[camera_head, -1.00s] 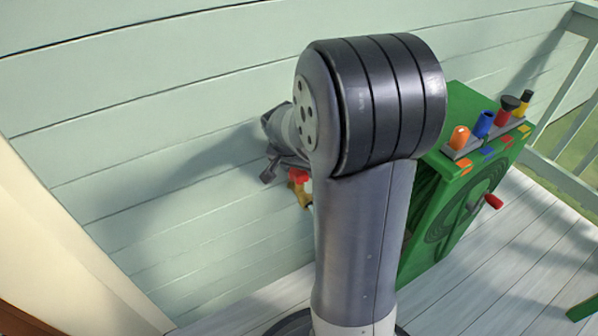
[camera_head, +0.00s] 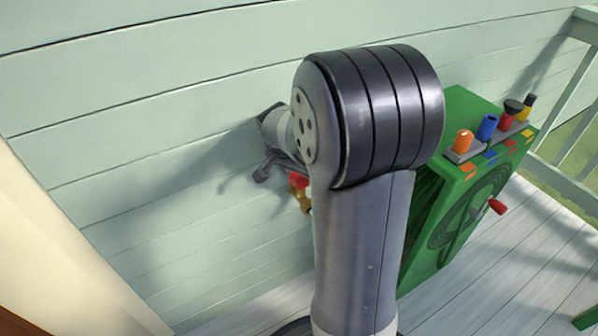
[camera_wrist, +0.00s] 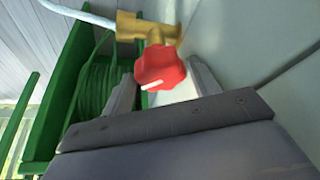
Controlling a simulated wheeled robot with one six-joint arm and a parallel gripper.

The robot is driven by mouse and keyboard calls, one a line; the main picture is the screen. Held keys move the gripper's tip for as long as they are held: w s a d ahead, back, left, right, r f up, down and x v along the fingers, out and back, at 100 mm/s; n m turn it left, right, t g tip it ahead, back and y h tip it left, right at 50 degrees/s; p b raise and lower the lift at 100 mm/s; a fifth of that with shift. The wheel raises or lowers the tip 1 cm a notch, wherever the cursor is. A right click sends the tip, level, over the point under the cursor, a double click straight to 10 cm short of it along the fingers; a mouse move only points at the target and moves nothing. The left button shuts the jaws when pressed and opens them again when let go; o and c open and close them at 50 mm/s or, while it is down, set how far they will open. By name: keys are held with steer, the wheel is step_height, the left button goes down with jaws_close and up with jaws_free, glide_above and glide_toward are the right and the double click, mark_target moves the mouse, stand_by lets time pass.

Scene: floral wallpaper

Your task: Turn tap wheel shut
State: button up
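The red tap wheel (camera_wrist: 160,68) has a lobed rim and a white mark at its lower edge. It sits on a brass tap (camera_wrist: 140,27) fixed to the wall, with a pale hose running off to the left. In the head view the red wheel (camera_head: 299,181) and brass tap (camera_head: 304,201) show just left of my arm. My gripper (camera_wrist: 163,84) is open, one finger on each side of the wheel in the wrist view, with gaps visible. I cannot tell how far the wheel lies between the fingers in depth. My gripper is partly hidden behind my arm in the head view.
A green hose reel box (camera_head: 455,165) stands right of my arm, with a red crank handle (camera_head: 497,207) and several coloured nozzles on top. The pale green plank wall (camera_head: 130,120) is close behind the tap. A railing (camera_head: 570,185) is at far right.

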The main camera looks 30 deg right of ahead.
steer(key=shift+r, duration=0.1)
steer(key=p+v, duration=0.3)
steer(key=v, duration=0.7)
steer(key=shift+r+p, duration=0.3)
steer(key=shift+s+a, duration=0.1)
steer(key=shift+a, duration=0.05)
